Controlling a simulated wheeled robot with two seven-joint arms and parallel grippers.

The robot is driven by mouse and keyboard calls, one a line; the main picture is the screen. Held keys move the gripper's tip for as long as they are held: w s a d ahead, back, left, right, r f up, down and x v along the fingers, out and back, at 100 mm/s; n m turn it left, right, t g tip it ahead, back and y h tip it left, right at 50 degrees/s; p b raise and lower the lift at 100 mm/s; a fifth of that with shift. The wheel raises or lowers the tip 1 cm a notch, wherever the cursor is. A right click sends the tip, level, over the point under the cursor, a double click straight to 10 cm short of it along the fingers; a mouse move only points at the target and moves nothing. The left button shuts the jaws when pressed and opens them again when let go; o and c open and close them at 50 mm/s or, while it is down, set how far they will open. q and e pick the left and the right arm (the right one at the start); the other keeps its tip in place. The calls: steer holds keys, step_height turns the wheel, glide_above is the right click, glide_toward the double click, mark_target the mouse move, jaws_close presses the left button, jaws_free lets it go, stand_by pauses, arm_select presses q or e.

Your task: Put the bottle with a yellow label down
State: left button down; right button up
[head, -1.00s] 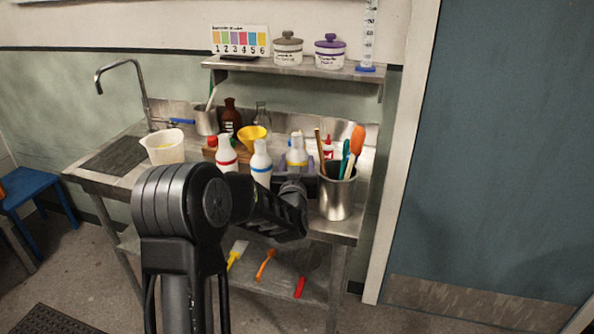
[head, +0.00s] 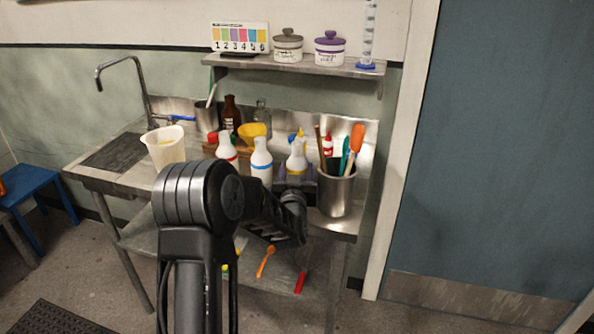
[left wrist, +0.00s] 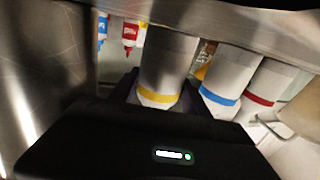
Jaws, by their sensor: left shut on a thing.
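The white bottle with a yellow label (head: 297,158) is upright over the right part of the steel bench. In the left wrist view, which looks upside down, the bottle with its yellow band (left wrist: 165,62) is in front of the black gripper body. My left gripper (head: 294,183) is shut on this bottle from the front. Its fingers are mostly hidden, and I cannot tell whether the bottle's base touches the bench. White bottles with a blue band (head: 261,160) and a red band (head: 227,148) stand to its left. My right gripper is not in view.
A steel pot of tools (head: 336,195) stands close on the right. A yellow funnel (head: 252,131), a brown bottle (head: 231,115) and a red-and-white bottle (head: 327,145) are behind. A white jug (head: 165,147) stands left by the sink. A wall shelf (head: 300,67) hangs above.

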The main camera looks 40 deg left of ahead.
arm_select(q)
steer(key=shift+f, duration=0.15)
steer(key=c, duration=0.5)
jaws_free()
steer(key=shift+r, duration=0.2)
steer(key=shift+r, duration=0.1)
steer(key=b+v, duration=0.1)
steer(key=v, duration=1.1)
steer(key=shift+s+b, duration=0.1)
steer(key=shift+b, duration=0.25)
